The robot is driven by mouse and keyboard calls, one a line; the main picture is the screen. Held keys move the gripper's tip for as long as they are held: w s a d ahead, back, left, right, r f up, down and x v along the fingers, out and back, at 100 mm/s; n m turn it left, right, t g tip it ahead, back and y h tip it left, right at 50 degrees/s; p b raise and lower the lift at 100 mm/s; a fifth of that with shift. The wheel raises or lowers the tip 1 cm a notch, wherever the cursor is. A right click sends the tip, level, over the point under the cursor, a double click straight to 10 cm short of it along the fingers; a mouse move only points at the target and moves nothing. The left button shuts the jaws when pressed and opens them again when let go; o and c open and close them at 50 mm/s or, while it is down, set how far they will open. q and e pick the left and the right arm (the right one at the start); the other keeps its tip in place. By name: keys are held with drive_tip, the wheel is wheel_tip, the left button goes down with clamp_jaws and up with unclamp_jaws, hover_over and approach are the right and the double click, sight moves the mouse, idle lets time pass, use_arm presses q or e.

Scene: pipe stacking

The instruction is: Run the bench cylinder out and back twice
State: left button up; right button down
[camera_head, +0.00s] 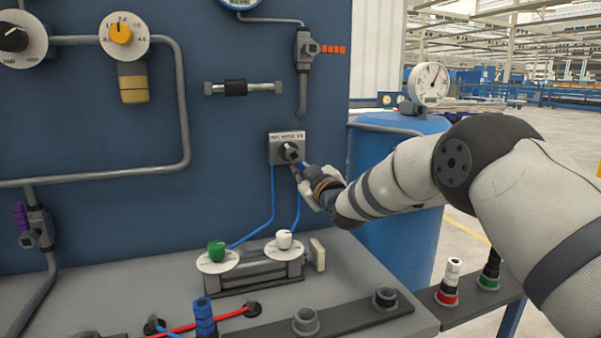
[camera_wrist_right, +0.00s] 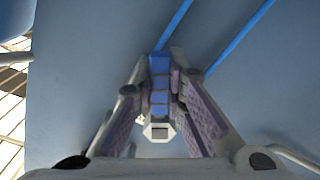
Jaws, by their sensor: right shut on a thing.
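The bench cylinder (camera_head: 255,275) is a dark grey body lying on the grey bench, with a green knob (camera_head: 217,251) and a white knob (camera_head: 284,239) on pale discs above it. A pale block (camera_head: 317,254) stands upright at its right end. A labelled grey hand valve (camera_head: 287,150) is on the blue panel, with two blue hoses running down towards the knobs. My right gripper (camera_head: 308,176) is at this valve, shut on its blue lever (camera_wrist_right: 160,78), which shows between the fingers in the right wrist view. The fingers hide part of the lever. My left gripper is not in view.
A blue tank (camera_head: 392,190) with a gauge (camera_head: 428,83) stands right of the panel. A blue ridged fitting (camera_head: 204,317), a red hose (camera_head: 222,320) and a dark rail with sockets (camera_head: 340,316) are at the bench front. Pipes and other valves cover the panel's left.

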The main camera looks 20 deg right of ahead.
drive_tip(key=shift+d+r+n, duration=0.2)
drive_tip(key=shift+d+n, duration=0.15)
drive_tip(key=shift+n, duration=0.45)
drive_tip(key=c, duration=1.6)
unclamp_jaws()
drive_tip(key=shift+d, duration=0.1)
drive_tip(key=s, duration=1.2)
drive_tip(key=shift+d, duration=0.15)
